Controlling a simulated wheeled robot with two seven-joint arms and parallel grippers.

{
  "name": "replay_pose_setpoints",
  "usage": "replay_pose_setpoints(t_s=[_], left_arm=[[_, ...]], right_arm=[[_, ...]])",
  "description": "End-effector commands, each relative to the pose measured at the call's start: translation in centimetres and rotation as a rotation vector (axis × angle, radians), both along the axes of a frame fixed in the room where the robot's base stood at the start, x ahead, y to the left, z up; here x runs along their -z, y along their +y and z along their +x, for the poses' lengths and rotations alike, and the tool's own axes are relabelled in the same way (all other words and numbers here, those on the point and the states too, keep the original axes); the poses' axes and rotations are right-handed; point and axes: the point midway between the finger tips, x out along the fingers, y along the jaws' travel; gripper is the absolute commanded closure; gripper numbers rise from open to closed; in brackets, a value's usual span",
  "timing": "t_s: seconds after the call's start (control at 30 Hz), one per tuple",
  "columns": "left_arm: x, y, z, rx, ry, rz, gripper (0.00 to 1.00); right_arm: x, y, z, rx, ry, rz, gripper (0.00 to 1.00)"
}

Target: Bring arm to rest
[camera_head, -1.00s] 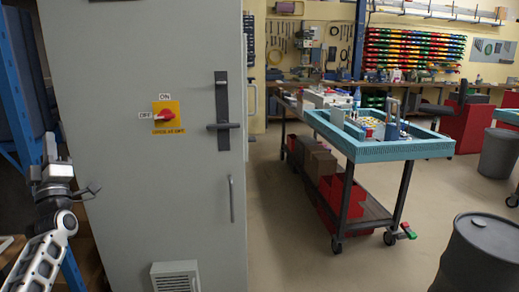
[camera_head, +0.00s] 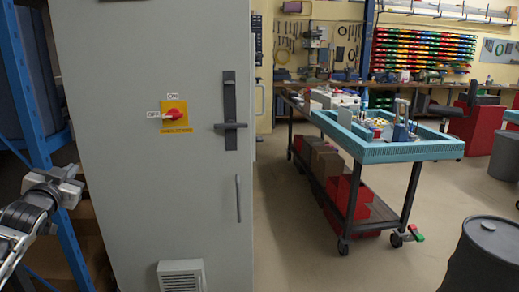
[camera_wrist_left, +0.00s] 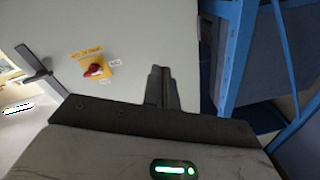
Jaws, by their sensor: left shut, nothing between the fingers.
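My left gripper (camera_head: 76,180) is at the left edge of the head view, in front of the blue rack and left of the grey cabinet (camera_head: 205,200). In the left wrist view my left gripper (camera_wrist_left: 160,75) has its dark fingers together with nothing between them. It is apart from the cabinet's red rotary switch (camera_head: 174,113), which sits on a yellow plate with ON and OFF labels. The switch also shows in the left wrist view (camera_wrist_left: 94,70), left of the fingers. My right gripper is not in view.
A blue rack (camera_head: 22,90) stands close beside my left arm. The cabinet has a black door handle (camera_head: 230,125). A teal-topped cart (camera_head: 390,153) and a dark barrel (camera_head: 485,260) stand to the right, with open floor (camera_head: 310,265) between cabinet and cart.

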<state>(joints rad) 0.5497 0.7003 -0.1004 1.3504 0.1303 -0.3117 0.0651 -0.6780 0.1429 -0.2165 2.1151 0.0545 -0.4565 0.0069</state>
Motion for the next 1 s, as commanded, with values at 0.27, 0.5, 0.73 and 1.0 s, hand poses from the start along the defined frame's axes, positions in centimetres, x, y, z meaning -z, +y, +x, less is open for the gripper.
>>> replay_pose_setpoints(t_s=[0.27,0.5,0.73,1.0], left_arm=[[9.4,-4.0,-1.9,0.001,0.226,0.07,1.0],[19.6,-13.2,-7.1,0.15,0.351,-0.015,1.0],[28.5,-24.1,-17.7,0.295,0.494,-0.19,1.0],[31.4,-33.0,-31.0,0.355,0.622,-0.448,1.0]], right_arm=[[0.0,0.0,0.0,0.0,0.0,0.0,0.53],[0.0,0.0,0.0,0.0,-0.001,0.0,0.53],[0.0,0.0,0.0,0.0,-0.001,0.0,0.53],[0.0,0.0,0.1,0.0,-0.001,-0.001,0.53]])
